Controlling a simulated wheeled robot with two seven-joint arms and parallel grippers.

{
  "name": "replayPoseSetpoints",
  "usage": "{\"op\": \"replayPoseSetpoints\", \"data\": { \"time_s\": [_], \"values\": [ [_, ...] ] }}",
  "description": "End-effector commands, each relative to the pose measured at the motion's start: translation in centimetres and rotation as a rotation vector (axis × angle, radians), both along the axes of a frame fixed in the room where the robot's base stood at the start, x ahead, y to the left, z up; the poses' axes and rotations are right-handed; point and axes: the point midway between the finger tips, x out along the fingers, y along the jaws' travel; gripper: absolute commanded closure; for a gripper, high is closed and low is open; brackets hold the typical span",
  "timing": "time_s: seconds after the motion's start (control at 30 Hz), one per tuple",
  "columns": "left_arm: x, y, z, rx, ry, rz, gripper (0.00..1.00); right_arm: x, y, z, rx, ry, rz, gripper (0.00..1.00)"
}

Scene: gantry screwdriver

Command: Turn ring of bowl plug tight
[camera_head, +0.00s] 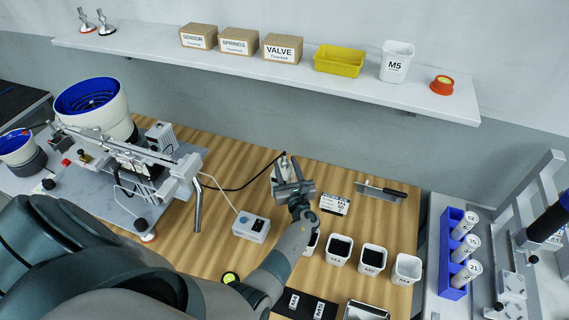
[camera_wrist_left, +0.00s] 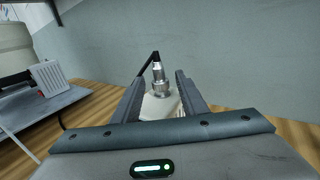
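The bowl plug (camera_wrist_left: 159,72) is a metal plug with a silver ring (camera_wrist_left: 161,88) and a black cable, upright on a pale housing (camera_wrist_left: 160,106) in the left wrist view. My left gripper (camera_wrist_left: 161,78) is open, with one finger on each side of the plug and a visible gap beside it. In the head view my left gripper (camera_head: 293,186) is over the back middle of the wooden table, largely covering the housing and plug. A black cable (camera_head: 248,186) runs left from there. My right gripper is not in view.
The bowl feeder (camera_head: 95,105) stands at left. A grey box with a blue display (camera_head: 251,227) sits left of my arm. Several white bins (camera_head: 372,259) and a black-handled tool (camera_head: 382,191) lie to the right. A shelf (camera_head: 330,85) runs along the wall.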

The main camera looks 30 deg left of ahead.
Motion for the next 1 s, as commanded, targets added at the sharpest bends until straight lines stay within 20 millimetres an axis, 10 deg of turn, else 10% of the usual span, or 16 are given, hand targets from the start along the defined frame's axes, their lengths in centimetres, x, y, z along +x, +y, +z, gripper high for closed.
{"op": "replayPoseSetpoints", "data": {
  "time_s": [0.1, 0.27, 1.0],
  "values": [
    [0.0, 0.0, 0.0, 0.000, 0.000, 0.000, 0.61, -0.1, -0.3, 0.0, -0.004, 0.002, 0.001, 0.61],
    [0.0, 0.0, 0.0, 0.000, 0.000, 0.000, 0.99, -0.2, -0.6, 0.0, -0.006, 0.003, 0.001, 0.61],
    [-0.4, 0.5, -0.1, 0.006, 0.002, -0.208, 1.00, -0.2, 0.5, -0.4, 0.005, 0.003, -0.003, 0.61]
  ]
}}
